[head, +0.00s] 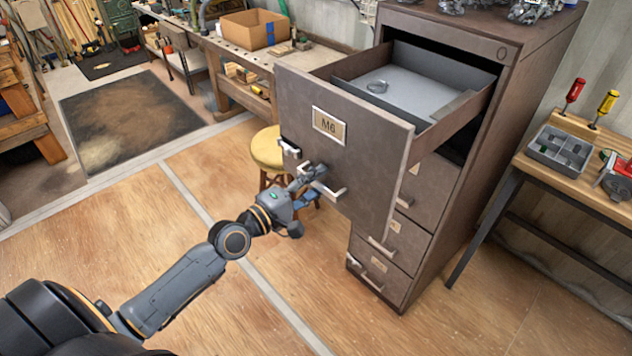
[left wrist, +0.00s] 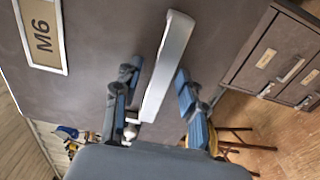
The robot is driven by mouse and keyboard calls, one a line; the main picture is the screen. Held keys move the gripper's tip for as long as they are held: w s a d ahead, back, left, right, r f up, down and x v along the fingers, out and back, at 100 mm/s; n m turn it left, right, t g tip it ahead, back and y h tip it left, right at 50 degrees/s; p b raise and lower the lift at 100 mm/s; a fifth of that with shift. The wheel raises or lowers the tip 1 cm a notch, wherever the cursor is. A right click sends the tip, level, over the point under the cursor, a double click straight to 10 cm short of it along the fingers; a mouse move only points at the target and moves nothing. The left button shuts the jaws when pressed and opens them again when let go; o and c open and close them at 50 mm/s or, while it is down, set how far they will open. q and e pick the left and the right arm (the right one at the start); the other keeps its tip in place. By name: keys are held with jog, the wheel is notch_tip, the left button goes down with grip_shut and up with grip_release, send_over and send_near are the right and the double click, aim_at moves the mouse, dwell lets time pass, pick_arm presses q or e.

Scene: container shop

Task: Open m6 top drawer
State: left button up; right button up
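The M6 top drawer (head: 345,140) of the brown metal cabinet (head: 500,130) is pulled far out. Its label (head: 329,125) reads M6, and it also shows in the left wrist view (left wrist: 41,33). The pale bar handle (head: 328,190) is low on the drawer front. My left gripper (head: 310,178) is at this handle. In the left wrist view the handle (left wrist: 166,65) runs between the two spread fingers, with the left finger close beside it; I cannot tell whether they touch. My right gripper is not in view.
Lower drawers (head: 405,240) are shut. A yellow-topped stool (head: 267,148) stands behind my left gripper. A side table (head: 570,178) with a grey tray is at right. The wooden floor at front is clear.

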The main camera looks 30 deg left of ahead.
pick_arm(q)
jog(key=v, duration=1.2)
dwell(0.6)
jog(key=a+f+m+g+y, duration=0.15)
jog(key=a+f, duration=0.25)
jog(key=f, duration=0.4)
jog(key=a+f+m+g+y, duration=0.1)
jog(key=a+f+y, duration=0.25)
jog(key=f, duration=0.45)
jog(key=s+a+f+m+g, duration=0.1)
jog(key=s+f, duration=0.2)
jog(key=f, duration=0.3)
jog(key=s+a+f+m+g+y, duration=0.1)
jog(key=s+f, duration=0.1)
jog(key=f, duration=0.4)
jog(key=s+a+f+m+g, duration=0.1)
jog(key=s+f+m+g, duration=0.15)
jog(key=f, duration=0.35)
jog(key=s+d+f+m+g, duration=0.3)
jog(key=s+d+f, duration=0.1)
jog(key=s+f, duration=0.85)
jog(key=s+d+f+m+g, duration=0.6)
jog(key=s+d+f, duration=0.6)
jog(key=s, duration=0.3)
jog(key=shift+d+f+m+b, duration=0.15)
jog(key=shift+d+m+b, duration=0.15)
jog(key=shift+d+b, duration=0.15)
